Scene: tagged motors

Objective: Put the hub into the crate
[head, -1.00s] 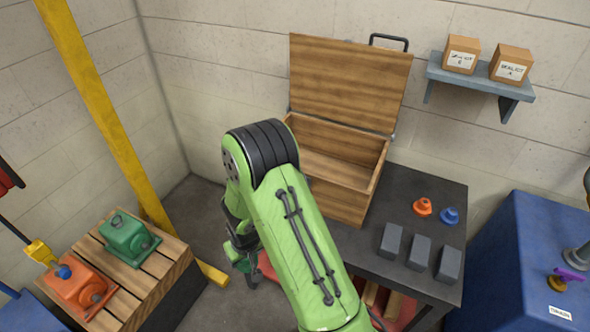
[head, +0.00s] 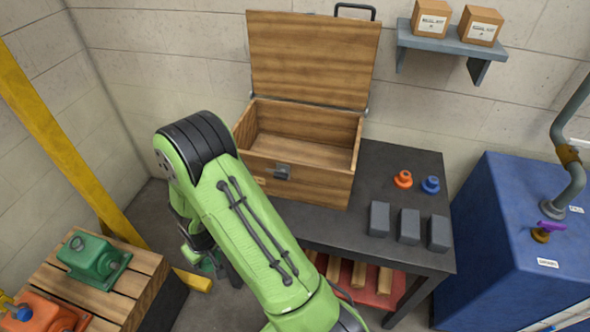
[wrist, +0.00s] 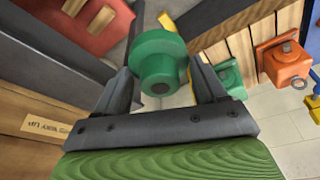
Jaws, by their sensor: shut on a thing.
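A green hub (wrist: 160,64), a flanged round piece with a dark hole, is between the fingers of my gripper (wrist: 163,88) in the wrist view. My gripper is shut on it. In the head view my gripper (head: 200,252) is low, left of the table and below the crate's height, partly hidden by my green arm; a bit of the green hub (head: 209,263) shows there. The wooden crate (head: 300,188) stands on the dark table with its lid (head: 315,60) raised against the wall. Its visible inside looks empty.
An orange hub (head: 403,179) and a blue hub (head: 430,185) sit on the table (head: 345,232) behind several grey blocks (head: 409,226). A green motor (head: 92,258) and an orange motor (head: 45,315) stand on a slatted pallet at left. A yellow post (head: 60,145) rises nearby.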

